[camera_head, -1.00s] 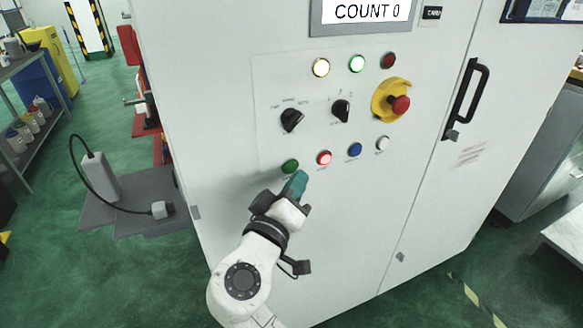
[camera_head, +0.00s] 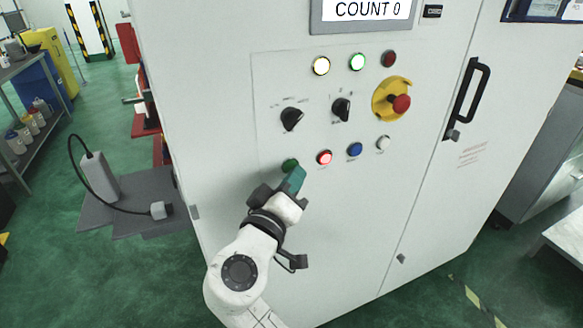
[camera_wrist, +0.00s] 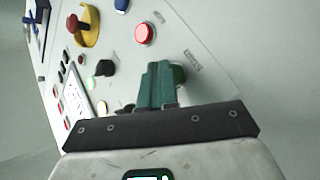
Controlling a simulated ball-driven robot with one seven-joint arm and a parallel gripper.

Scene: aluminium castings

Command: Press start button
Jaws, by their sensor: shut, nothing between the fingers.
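The green button (camera_head: 289,164) is at the left end of the lower button row on the white cabinet's control panel. It also shows in the wrist view, partly hidden behind the right side of my fingers (camera_wrist: 180,73). My gripper (camera_head: 297,175) is shut and empty, its teal fingers pointing at the panel just below and right of the green button. In the wrist view the shut fingers (camera_wrist: 157,70) overlap the button's edge. I cannot tell whether they touch it. The label by the button is too small to read.
A lit red button (camera_head: 324,157), a blue button (camera_head: 355,149) and a white button (camera_head: 383,143) continue the row. Above are two black knobs and a red emergency stop (camera_head: 401,104) on yellow. The display (camera_head: 367,10) reads COUNT 0. A black door handle (camera_head: 466,98) stands out at right.

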